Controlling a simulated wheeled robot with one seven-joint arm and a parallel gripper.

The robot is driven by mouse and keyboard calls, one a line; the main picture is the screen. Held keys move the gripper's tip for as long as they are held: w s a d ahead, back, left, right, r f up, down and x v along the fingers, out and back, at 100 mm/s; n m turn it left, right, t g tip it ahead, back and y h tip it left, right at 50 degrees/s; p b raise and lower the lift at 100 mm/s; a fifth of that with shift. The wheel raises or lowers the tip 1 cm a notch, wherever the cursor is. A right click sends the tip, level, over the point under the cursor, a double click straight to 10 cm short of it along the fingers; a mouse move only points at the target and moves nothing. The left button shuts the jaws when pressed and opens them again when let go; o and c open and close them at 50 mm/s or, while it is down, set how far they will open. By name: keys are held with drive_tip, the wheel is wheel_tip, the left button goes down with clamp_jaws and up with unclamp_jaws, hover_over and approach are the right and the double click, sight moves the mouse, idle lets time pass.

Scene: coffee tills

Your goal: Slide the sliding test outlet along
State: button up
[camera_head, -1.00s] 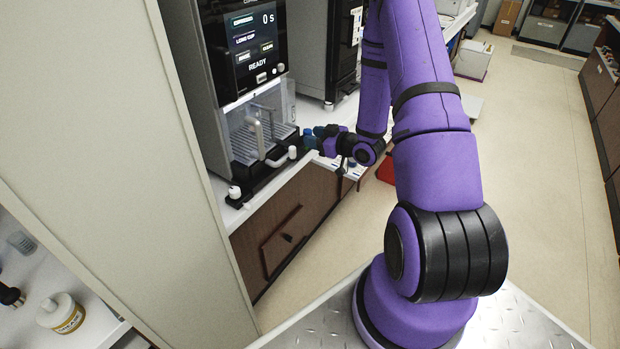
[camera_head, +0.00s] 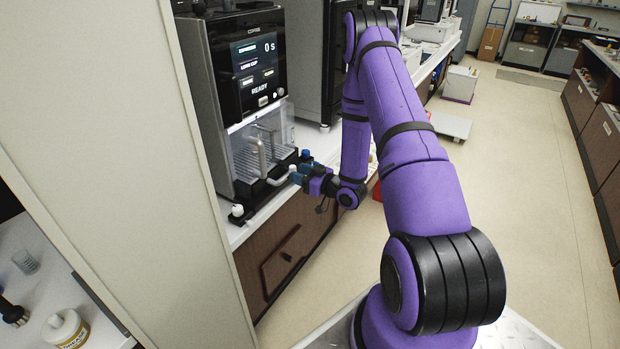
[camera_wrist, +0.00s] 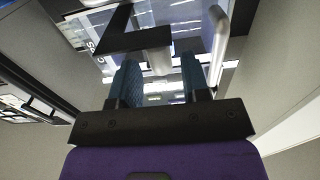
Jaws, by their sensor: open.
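The coffee machine (camera_head: 215,95) stands at the left with a lit display reading READY. In its open bay is the outlet, a pale bent pipe (camera_head: 258,160) with a short white bar (camera_head: 278,180) sticking out at its foot towards my gripper. My gripper (camera_head: 298,167) has blue fingers and is open at the outer end of this bar. In the wrist view my gripper (camera_wrist: 157,75) has a pale round-ended piece (camera_wrist: 159,62) between its two fingers, and the bent pipe (camera_wrist: 218,45) rises to the right. Whether the fingers touch the bar I cannot tell.
A white knob (camera_head: 237,211) sits at the machine's front left corner. A tall pale panel (camera_head: 130,130) stands close at the left. A second dark machine (camera_head: 308,70) stands behind to the right. The floor (camera_head: 535,190) at the right is open.

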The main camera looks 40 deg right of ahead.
drive_tip(key=shift+x, duration=0.95)
drive_tip(key=shift+c, duration=0.4)
drive_tip(key=c, duration=0.6)
drive_tip(key=shift+s+a, duration=0.75)
drive_tip(key=shift+a, duration=1.25)
drive_tip(key=shift+s+a, duration=0.75)
drive_tip(key=shift+a, duration=1.25)
drive_tip(key=shift+s+a, duration=0.75)
drive_tip(key=shift+a, duration=1.2)
drive_tip(key=shift+c, duration=0.2)
drive_tip(key=o, duration=1)
drive_tip(key=shift+c, duration=0.2)
drive_tip(key=v, duration=1)
drive_tip(key=shift+s+d, duration=0.15)
drive_tip(key=shift+s, duration=0.2)
drive_tip(key=shift+r, duration=0.1)
